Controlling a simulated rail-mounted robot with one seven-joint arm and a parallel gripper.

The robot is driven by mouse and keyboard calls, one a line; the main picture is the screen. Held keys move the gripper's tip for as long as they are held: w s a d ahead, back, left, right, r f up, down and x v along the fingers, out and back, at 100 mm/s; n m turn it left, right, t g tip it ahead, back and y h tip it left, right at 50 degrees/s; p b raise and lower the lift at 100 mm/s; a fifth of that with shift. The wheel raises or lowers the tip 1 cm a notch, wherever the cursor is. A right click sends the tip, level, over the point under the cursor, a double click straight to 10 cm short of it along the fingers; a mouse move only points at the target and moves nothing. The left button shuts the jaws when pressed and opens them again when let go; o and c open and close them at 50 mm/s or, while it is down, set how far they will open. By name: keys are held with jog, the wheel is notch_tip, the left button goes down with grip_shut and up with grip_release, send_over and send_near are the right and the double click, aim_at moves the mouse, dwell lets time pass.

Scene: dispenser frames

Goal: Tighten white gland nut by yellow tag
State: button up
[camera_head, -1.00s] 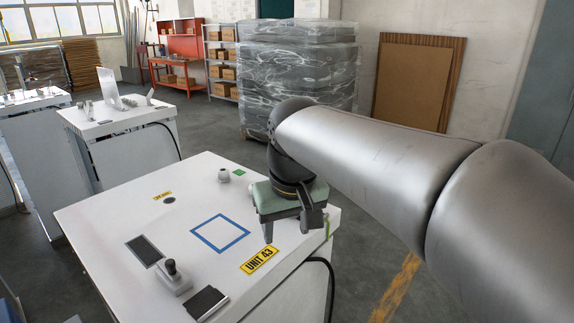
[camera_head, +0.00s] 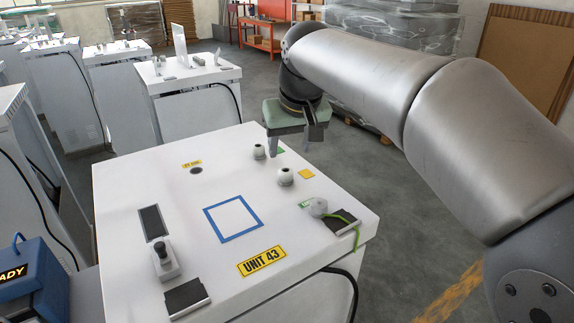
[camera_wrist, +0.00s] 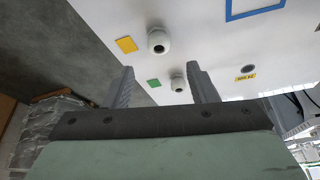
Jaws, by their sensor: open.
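The white gland nut by the yellow tag (camera_head: 285,177) stands on the white cabinet top, with the yellow tag (camera_head: 306,174) to its right. In the wrist view this nut (camera_wrist: 158,41) is at the upper middle, beside the yellow tag (camera_wrist: 126,44). A similar white nut (camera_head: 259,151) stands farther back by a green tag (camera_head: 280,150). My gripper (camera_head: 288,147) is open and empty, pointing down near the back right edge, beyond the yellow-tag nut. In the wrist view the green-tag nut (camera_wrist: 178,83) appears between my fingers (camera_wrist: 160,72); neither nut looks gripped.
The cabinet top also holds a joystick (camera_head: 163,261), dark pads, a blue square outline (camera_head: 233,218) and a grey round part (camera_head: 318,207) with a green wire at the right edge. A blue case (camera_head: 33,270) stands at left.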

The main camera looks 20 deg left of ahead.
aim_at(286, 170)
jog(key=x, duration=0.8)
jog(key=shift+w+f+p, duration=0.1)
jog(key=shift+p, duration=0.3)
jog(key=shift+c, duration=0.3)
jog(key=c, duration=0.9)
